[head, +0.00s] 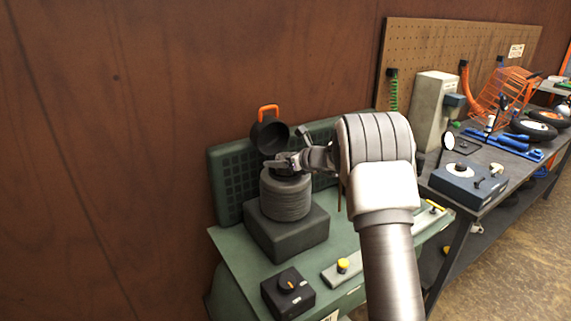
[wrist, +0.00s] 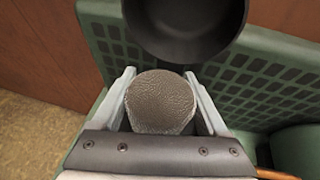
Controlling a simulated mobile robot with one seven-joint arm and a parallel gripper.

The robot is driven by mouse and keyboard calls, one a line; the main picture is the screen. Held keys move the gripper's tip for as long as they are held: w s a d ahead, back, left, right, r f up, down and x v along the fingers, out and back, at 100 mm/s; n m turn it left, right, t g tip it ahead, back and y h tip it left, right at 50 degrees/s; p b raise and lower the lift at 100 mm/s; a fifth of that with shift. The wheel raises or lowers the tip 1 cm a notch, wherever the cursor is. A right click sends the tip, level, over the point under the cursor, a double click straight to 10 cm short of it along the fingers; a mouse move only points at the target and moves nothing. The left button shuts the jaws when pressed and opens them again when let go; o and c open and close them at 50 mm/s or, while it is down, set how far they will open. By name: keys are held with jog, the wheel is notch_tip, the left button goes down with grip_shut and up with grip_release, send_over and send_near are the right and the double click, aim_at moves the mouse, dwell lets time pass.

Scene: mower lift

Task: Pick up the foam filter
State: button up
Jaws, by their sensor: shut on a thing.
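The foam filter (wrist: 163,102) is a rounded grey-brown piece with a pitted surface. In the wrist view my gripper (wrist: 164,88) has one pale finger on each side of it and is shut on it. In the head view my gripper (head: 284,163) is right at the top of a grey ribbed cylinder (head: 286,200) on a dark block (head: 262,238). The filter is hard to make out there, and I cannot tell whether it touches the cylinder.
A black cup-like part (head: 268,134) with an orange handle is just behind my gripper, and it also shows in the wrist view (wrist: 185,25). A green slotted panel (head: 228,180) stands behind.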

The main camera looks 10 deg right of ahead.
jog(key=shift+c, duration=0.4)
jog(key=shift+r, duration=0.15)
